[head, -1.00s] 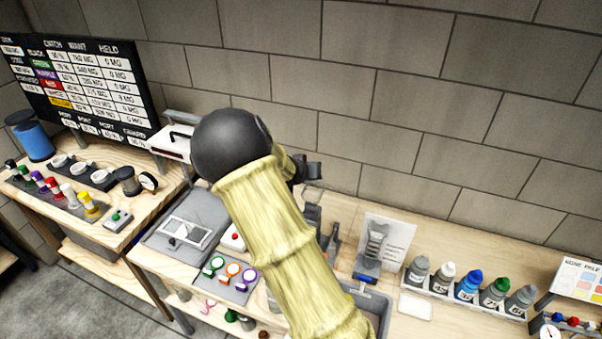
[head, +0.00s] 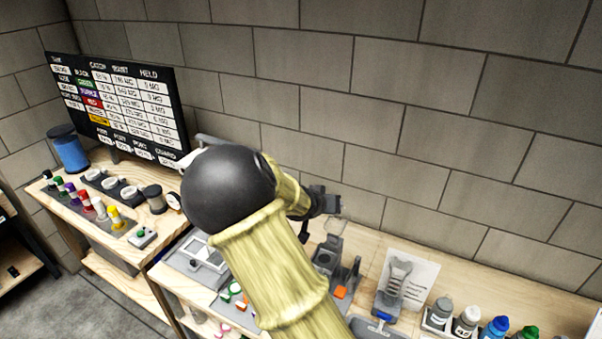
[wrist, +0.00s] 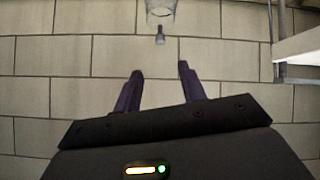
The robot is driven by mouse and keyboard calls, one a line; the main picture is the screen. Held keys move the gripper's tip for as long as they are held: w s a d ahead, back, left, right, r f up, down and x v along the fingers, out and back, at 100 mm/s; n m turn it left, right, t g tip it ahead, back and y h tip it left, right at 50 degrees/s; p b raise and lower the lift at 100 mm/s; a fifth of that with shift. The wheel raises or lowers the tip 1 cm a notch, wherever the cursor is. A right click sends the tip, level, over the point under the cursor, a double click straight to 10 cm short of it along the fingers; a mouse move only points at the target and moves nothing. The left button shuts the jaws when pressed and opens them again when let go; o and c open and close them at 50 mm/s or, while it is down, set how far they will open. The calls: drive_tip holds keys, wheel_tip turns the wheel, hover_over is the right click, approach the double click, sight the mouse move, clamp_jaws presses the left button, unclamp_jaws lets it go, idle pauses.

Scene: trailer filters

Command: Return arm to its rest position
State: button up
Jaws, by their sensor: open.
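My arm with its yellow, ribbed sleeve and dark round joint (head: 228,190) fills the middle of the head view. My gripper (head: 328,200) sticks out to the right of the joint, above the bench and in front of the block wall. In the wrist view my gripper (wrist: 160,68) has its two dark fingers apart, with only wall between them. A clear, glass-like thing (wrist: 160,10) with a small grey tip is beyond the fingertips at the top of that view. My arm hides part of the bench.
A black board (head: 120,105) with a table of values stands at the left. A blue cylinder (head: 69,150) and several coloured-top vials are on the left bench. Several bottles (head: 466,320) and a grey stand (head: 393,285) with a card are at the right. The upper wall area is clear.

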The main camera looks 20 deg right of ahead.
drive_tip(key=s+a+f+n+g+y+b, duration=0.1)
drive_tip(key=s+a+f+n+y+b, duration=0.1)
drive_tip(key=s, duration=0.6)
drive_tip(key=s+a+f+n+g+y+b, duration=0.1)
drive_tip(key=s+a, duration=0.3)
drive_tip(key=s, duration=0.4)
drive_tip(key=s+a+f+n+g+y+b, duration=0.2)
drive_tip(key=s+a+f+g+y, duration=0.1)
drive_tip(key=s, duration=0.5)
drive_tip(key=shift+s+a+n+y+b, duration=0.35)
drive_tip(key=shift+a+y, duration=0.15)
drive_tip(key=shift+a, duration=0.1)
